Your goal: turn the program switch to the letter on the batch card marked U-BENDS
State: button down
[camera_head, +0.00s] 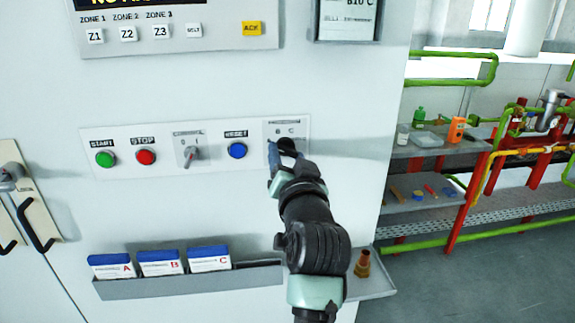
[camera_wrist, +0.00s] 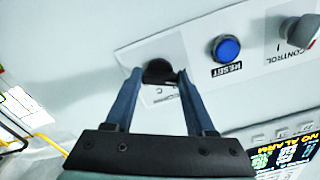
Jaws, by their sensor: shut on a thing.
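The program switch (camera_head: 288,144) is a dark knob on a pale plate at the right end of the control strip. Letters that look like B and C show above it; its pointer is hidden. My gripper (camera_head: 284,153) is shut on the knob. In the wrist view, the blue fingers of my gripper (camera_wrist: 160,76) stand on either side of the dark program switch (camera_wrist: 159,71). Three blue-and-white batch cards, A (camera_head: 112,270), B (camera_head: 160,267) and C (camera_head: 209,263), stand in a tray below left. Their small print is too small to read.
The strip also holds a green START button (camera_head: 105,159), a red STOP button (camera_head: 146,157), a CONTROL switch (camera_head: 190,154) and a blue RESET button (camera_head: 237,150). A brown object (camera_head: 363,264) stands on the ledge at right.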

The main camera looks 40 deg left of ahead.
jog(key=shift+n, duration=0.4)
jog(key=shift+c, duration=1.2)
grip_release()
jog(key=b+v, duration=0.2)
jog(key=v, duration=1.1)
jog(key=shift+b, duration=0.4)
